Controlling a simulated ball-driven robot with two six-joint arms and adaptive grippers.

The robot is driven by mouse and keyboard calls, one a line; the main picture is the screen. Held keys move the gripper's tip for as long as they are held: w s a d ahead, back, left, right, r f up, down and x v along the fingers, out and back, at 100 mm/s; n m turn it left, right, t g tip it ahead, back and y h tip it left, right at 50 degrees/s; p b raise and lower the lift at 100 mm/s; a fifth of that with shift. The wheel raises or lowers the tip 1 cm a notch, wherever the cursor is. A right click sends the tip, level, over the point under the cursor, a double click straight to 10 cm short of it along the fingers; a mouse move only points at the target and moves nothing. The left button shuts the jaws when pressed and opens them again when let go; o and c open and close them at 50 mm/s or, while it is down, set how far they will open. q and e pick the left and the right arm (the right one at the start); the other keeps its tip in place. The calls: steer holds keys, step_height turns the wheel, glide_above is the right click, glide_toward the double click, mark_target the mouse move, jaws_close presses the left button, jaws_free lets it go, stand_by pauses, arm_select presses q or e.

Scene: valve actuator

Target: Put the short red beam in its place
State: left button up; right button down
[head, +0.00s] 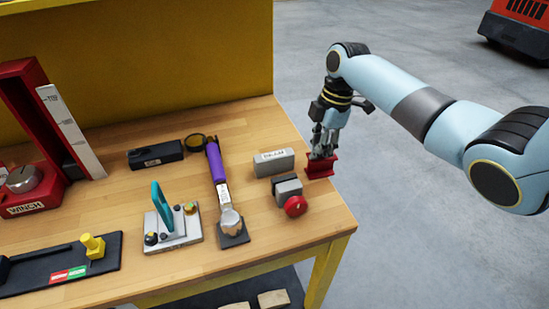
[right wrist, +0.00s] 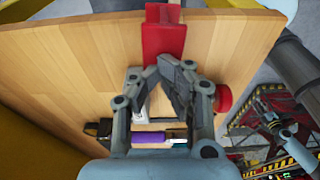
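The short red beam (head: 319,168) is at the right edge of the wooden workbench, its right end showing past the edge against the floor. My right gripper (head: 322,153) comes down on it from above, its fingers closed in on the beam. In the right wrist view the red beam (right wrist: 164,40) stands out from between the converging fingertips (right wrist: 165,68). I cannot tell whether the beam touches the bench. A grey block with a white label (head: 273,162), its lettering hard to read, sits just left of the beam. My left gripper is not in view.
A grey device with a red button (head: 294,205) stands close in front of the beam. A purple-handled tool (head: 215,162), a teal lever (head: 161,208) and a black block (head: 155,154) lie further left. The red winch (head: 35,200) is at far left. Bare wood lies behind the labelled block.

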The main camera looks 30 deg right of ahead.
steer(key=shift+s+a+f, duration=0.1)
steer(key=shift+s+f, duration=0.05)
steer(key=shift+r+p, duration=0.75)
steer(key=shift+p, duration=0.15)
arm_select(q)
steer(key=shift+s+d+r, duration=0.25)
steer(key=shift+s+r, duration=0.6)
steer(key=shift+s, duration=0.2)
